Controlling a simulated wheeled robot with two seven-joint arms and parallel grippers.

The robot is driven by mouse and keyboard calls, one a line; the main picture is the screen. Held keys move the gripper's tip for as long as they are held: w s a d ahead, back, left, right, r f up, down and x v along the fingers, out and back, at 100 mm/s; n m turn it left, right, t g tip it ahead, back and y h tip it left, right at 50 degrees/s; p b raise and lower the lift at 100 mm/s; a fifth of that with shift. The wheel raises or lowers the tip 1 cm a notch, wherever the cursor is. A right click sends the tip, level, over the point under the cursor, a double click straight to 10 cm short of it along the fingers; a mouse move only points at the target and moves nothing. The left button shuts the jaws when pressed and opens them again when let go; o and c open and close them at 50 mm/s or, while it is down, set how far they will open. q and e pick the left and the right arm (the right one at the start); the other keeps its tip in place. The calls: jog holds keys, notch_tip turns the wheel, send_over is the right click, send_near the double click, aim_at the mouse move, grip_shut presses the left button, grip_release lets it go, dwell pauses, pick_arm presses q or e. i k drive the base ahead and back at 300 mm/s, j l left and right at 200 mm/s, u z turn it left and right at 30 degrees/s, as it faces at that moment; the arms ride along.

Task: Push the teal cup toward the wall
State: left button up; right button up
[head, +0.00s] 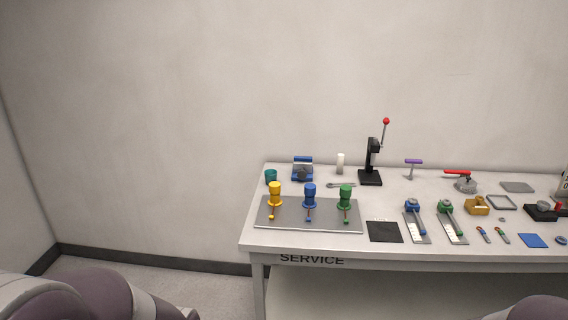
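The small teal cup (271,176) stands upright near the back left corner of the white service table (310,244). The pale wall (230,90) rises behind the table, and a gap of tabletop seems to lie between the cup and the back edge. Neither of my grippers shows in the head view. Only parts of my arms show along the bottom edge, away from the cup.
In front of the cup is a grey plate (333,225) with yellow, blue and green knobbed pieces. A blue device (302,170) stands right of the cup, then a white cylinder (340,163) and a black lever press (370,177). Several tools cover the right side.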

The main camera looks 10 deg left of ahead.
aim_at(271, 177)
jog(key=i+j+z, duration=0.15)
jog(key=i+j, duration=0.2)
jog(key=i+j+z, duration=0.15)
jog(key=i+j, duration=0.3)
jog(key=i+j+z, duration=0.15)
jog(key=i+j, duration=0.3)
jog(key=i+j+z, duration=0.15)
jog(key=i+j, duration=0.2)
jog(key=j, duration=0.15)
jog(key=i+j+z, duration=0.15)
jog(key=i+j, duration=0.2)
jog(key=j, duration=0.2)
